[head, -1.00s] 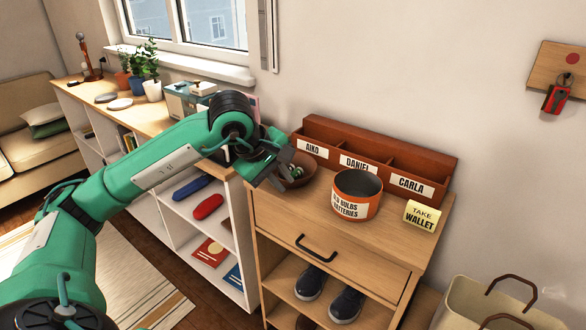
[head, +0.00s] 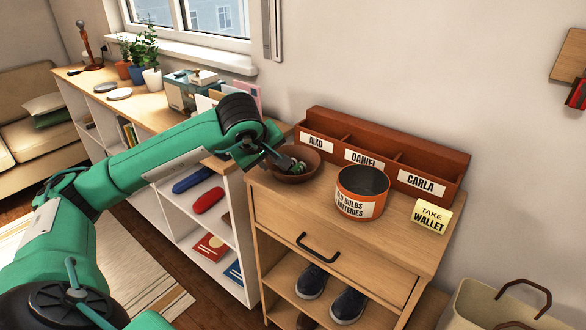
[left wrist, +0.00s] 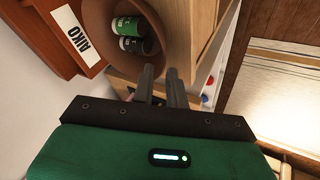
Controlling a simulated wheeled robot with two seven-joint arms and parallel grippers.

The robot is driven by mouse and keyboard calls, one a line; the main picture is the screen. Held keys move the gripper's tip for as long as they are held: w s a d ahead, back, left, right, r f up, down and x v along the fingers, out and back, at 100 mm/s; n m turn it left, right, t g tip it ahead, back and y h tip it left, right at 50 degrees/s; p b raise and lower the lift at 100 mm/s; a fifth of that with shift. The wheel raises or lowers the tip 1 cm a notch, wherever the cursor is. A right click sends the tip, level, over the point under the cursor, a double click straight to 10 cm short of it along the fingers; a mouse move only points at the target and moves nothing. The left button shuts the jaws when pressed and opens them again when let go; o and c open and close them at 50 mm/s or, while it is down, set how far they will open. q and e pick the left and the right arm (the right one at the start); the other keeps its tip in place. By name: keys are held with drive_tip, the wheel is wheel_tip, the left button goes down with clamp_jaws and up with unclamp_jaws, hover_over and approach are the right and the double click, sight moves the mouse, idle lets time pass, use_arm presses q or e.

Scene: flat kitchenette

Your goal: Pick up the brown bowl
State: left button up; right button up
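The brown bowl (head: 309,172) stands on the wooden cabinet top, at its left back corner. It holds small green and dark cylinders like batteries. In the left wrist view the bowl (left wrist: 99,18) is at the top, with a green and a dark cylinder inside. My left gripper (head: 284,163) is at the bowl's near left rim. In the left wrist view its two fingers (left wrist: 160,72) are a narrow gap apart, and their tips overlap the bowl's lower edge. I cannot tell whether they touch the rim. My right gripper is not in view.
An orange tin (head: 351,206) stands right of the bowl. A reddish-brown sorter (head: 433,165) with name labels runs behind both. A yellow note (head: 431,216) stands at the right. A white shelf unit (head: 232,222) adjoins the cabinet on the left.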

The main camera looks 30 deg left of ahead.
sight(271, 167)
use_arm(q)
drive_tip(key=x, duration=0.4)
drive_tip(key=shift+w+f, duration=0.1)
drive_tip(key=shift+f, duration=0.25)
drive_tip(key=shift+d, duration=0.1)
clamp_jaws()
drive_tip(key=shift+r, duration=0.2)
